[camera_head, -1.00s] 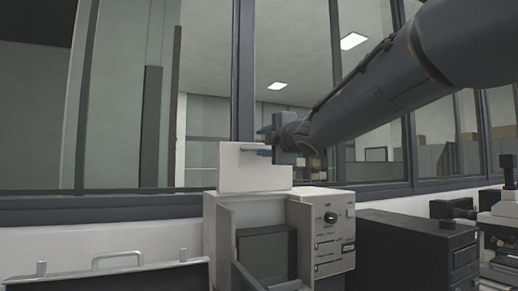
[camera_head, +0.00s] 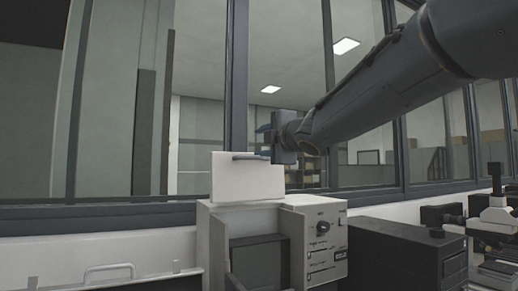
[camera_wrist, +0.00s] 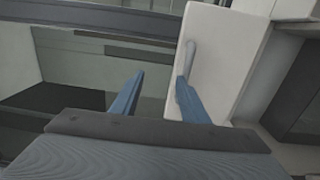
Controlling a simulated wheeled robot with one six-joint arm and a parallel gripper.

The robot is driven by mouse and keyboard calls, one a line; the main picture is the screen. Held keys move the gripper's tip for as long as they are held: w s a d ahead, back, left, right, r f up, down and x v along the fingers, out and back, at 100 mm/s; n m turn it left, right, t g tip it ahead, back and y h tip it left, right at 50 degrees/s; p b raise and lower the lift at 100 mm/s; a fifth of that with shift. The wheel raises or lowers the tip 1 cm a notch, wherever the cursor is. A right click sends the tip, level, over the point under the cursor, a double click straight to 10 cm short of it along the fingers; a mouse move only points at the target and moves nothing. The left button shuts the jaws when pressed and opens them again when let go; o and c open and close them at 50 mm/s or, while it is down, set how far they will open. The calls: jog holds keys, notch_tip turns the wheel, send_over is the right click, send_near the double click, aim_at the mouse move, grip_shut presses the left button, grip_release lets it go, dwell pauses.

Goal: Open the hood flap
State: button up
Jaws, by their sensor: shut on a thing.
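The hood flap (camera_head: 236,182) is a white panel standing upright on top of the pale mounting press (camera_head: 212,245). Its grey bar handle (camera_head: 250,156) is near its top edge in the head view. My gripper (camera_head: 268,148) is at the right end of that handle, shut on it. In the wrist view, the blue fingers of my gripper (camera_wrist: 160,88) stand apart, and the right one overlaps the end of the handle (camera_wrist: 189,58). The flap (camera_wrist: 222,50) runs along the right of the fingers. The exact contact with the handle is hard to see.
A dark box-shaped unit (camera_head: 400,250) stands right of the press, with a microscope (camera_head: 495,212) beyond it. A case with a handle (camera_head: 108,270) is at lower left. Framed windows (camera_head: 200,130) rise close behind the press.

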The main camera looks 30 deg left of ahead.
jog(key=shift+s+d+r, duration=0.45)
jog(key=shift+d+r, duration=0.05)
jog(key=shift+r, duration=0.3)
jog(key=shift+c, duration=0.8)
jog(key=shift+p, duration=0.6)
jog(key=d+r+p, duration=0.1)
jog(key=s+d+r+p, duration=0.1)
jog(key=r+p, duration=0.1)
jog(key=shift+s, duration=0.2)
